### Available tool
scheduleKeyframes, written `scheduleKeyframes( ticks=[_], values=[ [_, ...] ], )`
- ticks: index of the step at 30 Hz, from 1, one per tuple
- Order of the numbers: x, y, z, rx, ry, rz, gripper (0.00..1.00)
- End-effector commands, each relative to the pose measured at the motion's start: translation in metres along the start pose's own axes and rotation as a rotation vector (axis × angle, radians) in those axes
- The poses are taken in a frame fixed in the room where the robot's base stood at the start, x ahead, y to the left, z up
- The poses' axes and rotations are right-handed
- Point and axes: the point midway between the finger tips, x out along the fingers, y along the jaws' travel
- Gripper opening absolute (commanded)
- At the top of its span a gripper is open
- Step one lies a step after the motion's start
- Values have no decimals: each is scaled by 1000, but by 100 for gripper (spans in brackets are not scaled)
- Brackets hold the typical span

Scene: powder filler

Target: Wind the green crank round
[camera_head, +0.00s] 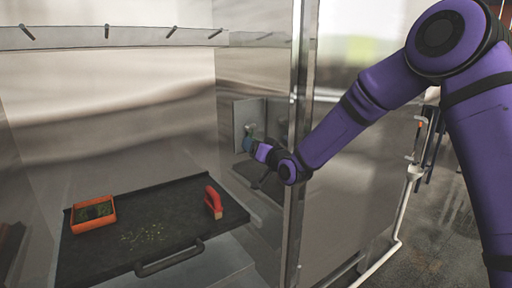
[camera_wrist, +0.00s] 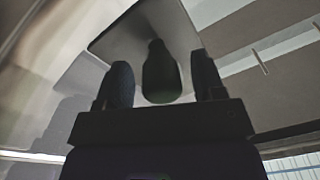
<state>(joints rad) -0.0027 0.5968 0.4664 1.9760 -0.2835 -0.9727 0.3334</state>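The green crank (camera_head: 248,142) shows as a small bluish-green bit at the metal plate (camera_head: 241,113) on the cabinet's inner side wall, largely hidden by my gripper (camera_head: 259,151). In the wrist view, a dark, faintly green handle (camera_wrist: 161,73) stands out from the plate (camera_wrist: 130,35). My gripper (camera_wrist: 162,85) has one finger on each side of this handle. The fingers are open, with a visible gap on both sides of the handle. The crank's arm and pivot are hidden.
Below is a black tray (camera_head: 204,228) with a front handle, holding an orange box (camera_head: 78,218), a red-handled brush (camera_head: 213,201) and scattered crumbs. A metal post (camera_head: 302,85) stands close to my forearm. A rail with hooks (camera_head: 130,38) runs above.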

Motion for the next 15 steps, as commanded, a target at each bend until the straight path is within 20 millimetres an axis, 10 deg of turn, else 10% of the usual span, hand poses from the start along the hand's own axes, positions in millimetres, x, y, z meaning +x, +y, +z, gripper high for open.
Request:
scheduleKeyframes(
  ticks=[15],
  values=[
    [-58,0,0,0,0,2,63]
  ],
)
